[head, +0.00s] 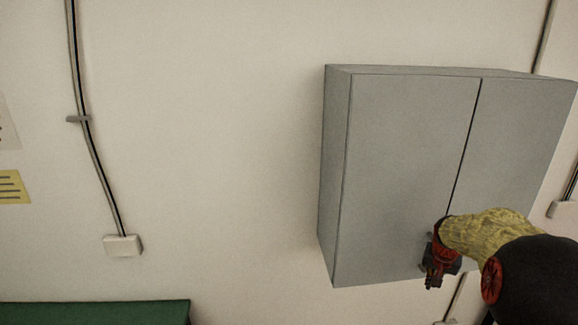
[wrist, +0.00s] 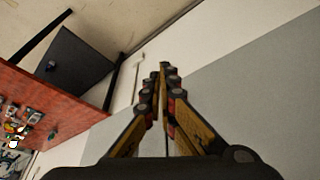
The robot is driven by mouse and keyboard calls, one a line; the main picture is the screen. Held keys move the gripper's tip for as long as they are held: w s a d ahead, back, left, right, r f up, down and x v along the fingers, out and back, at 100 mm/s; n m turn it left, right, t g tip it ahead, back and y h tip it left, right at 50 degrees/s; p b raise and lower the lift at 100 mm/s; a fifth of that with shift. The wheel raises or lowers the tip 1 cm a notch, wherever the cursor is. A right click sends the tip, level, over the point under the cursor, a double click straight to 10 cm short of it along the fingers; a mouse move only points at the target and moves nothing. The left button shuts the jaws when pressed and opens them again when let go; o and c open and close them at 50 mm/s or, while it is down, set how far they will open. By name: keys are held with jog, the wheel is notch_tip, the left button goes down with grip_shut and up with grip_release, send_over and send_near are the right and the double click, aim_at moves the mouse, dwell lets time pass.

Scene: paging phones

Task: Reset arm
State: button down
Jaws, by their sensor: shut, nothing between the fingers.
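My gripper (head: 433,284) is at the lower right in the head view, in front of the lower part of a grey wall cabinet (head: 405,160). Its fingers point downward there. In the wrist view the two fingers (wrist: 160,72) meet at their tips, shut with nothing between them. My arm in its yellowish sleeve covers the lower right part of the cabinet. Both cabinet doors look closed. I cannot tell whether the gripper touches the cabinet.
A green surface (head: 95,311) lies at the lower left. A cable conduit runs down the wall to a white box (head: 122,245). In the wrist view a reddish board (wrist: 50,103) with small items and a dark box (wrist: 78,66) show at left. The wall between conduit and cabinet is clear.

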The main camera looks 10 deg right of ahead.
jog(key=s+a+f+n+t+y+b, duration=0.1)
jog(key=s+a+n+b, duration=0.3)
jog(key=s+a+b, duration=0.6)
jog(key=s+a+f+n+t+y+b, duration=0.1)
jog(key=s+a+f+n+b, duration=0.3)
jog(key=s+a+b, duration=0.5)
jog(key=s+a, duration=0.3)
jog(key=a, duration=0.5)
jog(key=s+a, duration=0.4)
jog(key=a, duration=0.4)
jog(key=shift+s+f+y+b, duration=0.2)
jog(key=shift+y+b, duration=0.15)
jog(key=shift+y, duration=0.05)
jog(key=shift+a, duration=0.1)
